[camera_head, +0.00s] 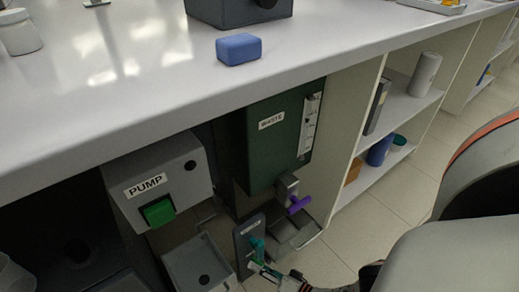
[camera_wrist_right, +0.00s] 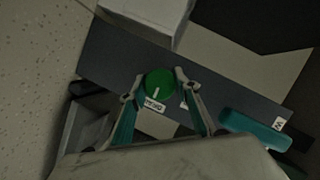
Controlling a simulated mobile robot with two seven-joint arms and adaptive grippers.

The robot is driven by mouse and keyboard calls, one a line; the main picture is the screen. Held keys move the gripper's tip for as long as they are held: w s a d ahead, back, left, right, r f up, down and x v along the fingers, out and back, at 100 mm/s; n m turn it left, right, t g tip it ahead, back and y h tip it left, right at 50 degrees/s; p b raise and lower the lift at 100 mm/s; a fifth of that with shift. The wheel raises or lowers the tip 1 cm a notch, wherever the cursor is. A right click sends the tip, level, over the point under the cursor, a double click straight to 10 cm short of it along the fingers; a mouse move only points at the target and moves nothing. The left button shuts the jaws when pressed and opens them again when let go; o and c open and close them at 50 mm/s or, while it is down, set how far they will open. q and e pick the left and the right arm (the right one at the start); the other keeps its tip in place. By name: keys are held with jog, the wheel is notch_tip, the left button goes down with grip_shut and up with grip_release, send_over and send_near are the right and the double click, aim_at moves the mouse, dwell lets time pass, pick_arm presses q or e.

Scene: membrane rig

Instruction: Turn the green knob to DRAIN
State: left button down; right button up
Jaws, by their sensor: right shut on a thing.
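The green knob (camera_wrist_right: 158,84) sits on a dark grey panel (camera_wrist_right: 225,85) in the right wrist view. A white line on its face points down the picture toward a small white label (camera_wrist_right: 154,104), whose text I cannot read for certain. My right gripper (camera_wrist_right: 161,90) has its two fingers on either side of the knob and is shut on it. In the head view my right gripper (camera_head: 260,267) is low in the picture at the small panel (camera_head: 245,240) under the bench, and the knob is hidden there. My left gripper is not in view.
A teal handle (camera_wrist_right: 255,133) lies close to the right finger. In the head view a green WASTE tank (camera_head: 270,150) with a purple valve handle (camera_head: 299,205) hangs above the panel. A grey PUMP box (camera_head: 165,175) with a green switch stands left. The bench edge overhangs them.

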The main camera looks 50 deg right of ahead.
dwell(0.4)
jog(key=o, duration=1.1)
jog(key=shift+s, duration=0.1)
jog(key=v, duration=1.1)
jog(key=shift+s+r, duration=0.2)
jog(key=shift+s, duration=0.15)
